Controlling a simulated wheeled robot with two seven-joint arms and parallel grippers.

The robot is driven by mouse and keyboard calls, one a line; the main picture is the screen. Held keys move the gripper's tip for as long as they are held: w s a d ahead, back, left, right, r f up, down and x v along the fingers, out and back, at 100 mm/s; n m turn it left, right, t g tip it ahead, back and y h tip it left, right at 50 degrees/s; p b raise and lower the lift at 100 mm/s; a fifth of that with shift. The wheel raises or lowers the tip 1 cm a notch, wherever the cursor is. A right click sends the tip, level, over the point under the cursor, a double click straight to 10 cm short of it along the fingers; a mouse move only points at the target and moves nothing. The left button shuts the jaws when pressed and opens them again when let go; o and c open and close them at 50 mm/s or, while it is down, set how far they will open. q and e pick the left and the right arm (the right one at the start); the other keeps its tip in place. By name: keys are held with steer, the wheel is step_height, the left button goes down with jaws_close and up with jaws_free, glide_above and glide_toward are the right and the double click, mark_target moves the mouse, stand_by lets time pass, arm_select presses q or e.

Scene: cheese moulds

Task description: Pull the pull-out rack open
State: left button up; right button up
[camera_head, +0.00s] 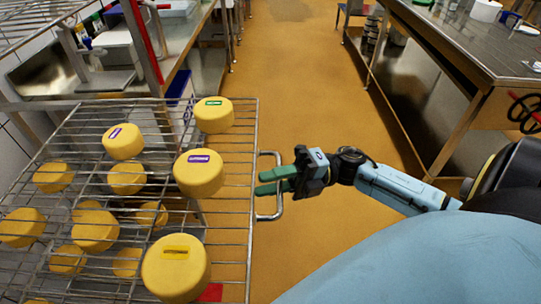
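The pull-out rack (229,240) is a wire shelf on the left, carrying yellow cheese wheels. A metal loop handle (279,209) sticks out from its right edge. My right gripper (264,182) has green fingers and reaches in from the right at the handle. Its fingers overlap the middle of the handle bar and point left toward the rack edge. I cannot tell whether they are closed on the bar. They hide part of it. My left gripper is not in view.
Several cheese wheels, such as one with a purple label (199,175), stand on the wires; more show on a level below. A metal table (470,45) stands at the right and a sink counter (95,80) at the upper left. The orange floor (300,75) between is clear.

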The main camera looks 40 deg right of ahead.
steer(key=shift+f, duration=0.1)
steer(key=shift+d, duration=0.1)
